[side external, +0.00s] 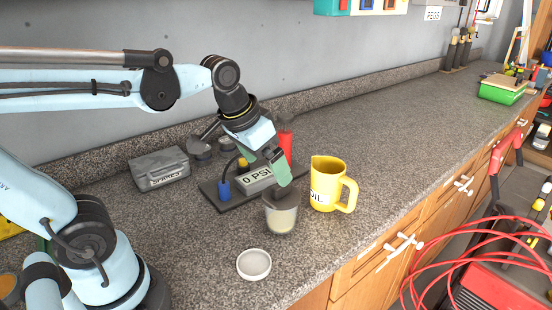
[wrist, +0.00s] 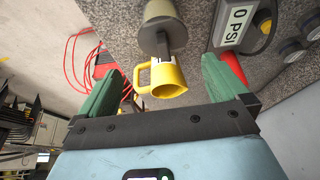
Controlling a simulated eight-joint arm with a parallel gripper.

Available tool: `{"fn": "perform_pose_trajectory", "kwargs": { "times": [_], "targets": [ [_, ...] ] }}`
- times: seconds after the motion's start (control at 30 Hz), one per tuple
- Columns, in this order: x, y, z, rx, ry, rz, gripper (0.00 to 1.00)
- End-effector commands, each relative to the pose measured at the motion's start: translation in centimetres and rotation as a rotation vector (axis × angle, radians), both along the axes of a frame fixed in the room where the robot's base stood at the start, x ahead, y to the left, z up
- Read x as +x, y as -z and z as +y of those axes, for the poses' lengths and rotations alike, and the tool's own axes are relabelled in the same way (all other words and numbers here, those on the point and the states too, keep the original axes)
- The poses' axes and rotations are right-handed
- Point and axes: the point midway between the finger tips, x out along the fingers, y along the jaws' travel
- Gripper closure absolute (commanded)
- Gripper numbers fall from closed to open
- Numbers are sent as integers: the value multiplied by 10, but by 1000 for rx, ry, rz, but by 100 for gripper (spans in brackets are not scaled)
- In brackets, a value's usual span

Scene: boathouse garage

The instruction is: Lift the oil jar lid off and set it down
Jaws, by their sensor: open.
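A clear jar (side external: 280,220) with pale contents stands upright on the counter, with a dark grey lid (side external: 283,198) on top. In the wrist view the jar (wrist: 158,9) is at the top edge, and its lid (wrist: 158,28) has a narrow dark handle pointing toward the camera. My gripper (side external: 281,181) is just above the lid in the side view, tilted. In the wrist view my gripper (wrist: 160,64) is open, its green fingers wide apart with nothing held. The lid's handle lies near the line between the fingertips; I cannot tell whether they touch anything.
A yellow jug (side external: 325,180) lettered "OIL" stands close right of the jar. A shallow white dish (side external: 254,262) lies in front. Behind are a "0 PSI" gauge board (side external: 222,197), a red cylinder (side external: 286,140) and a grey case (side external: 160,170).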

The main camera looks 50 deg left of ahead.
Motion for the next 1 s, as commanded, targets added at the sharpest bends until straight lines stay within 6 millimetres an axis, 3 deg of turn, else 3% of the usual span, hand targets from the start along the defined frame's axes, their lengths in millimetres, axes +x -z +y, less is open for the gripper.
{"fn": "perform_pose_trajectory", "kwargs": {
  "times": [0.3, 0.57, 0.67, 1.0],
  "targets": [
    [39, -28, 6, -9, -26, 293, 0],
    [51, -32, 8, -12, -36, 395, 0],
    [51, -26, 8, -13, -37, 401, 0],
    [51, 23, 7, -12, -36, 398, 0]
  ]
}}
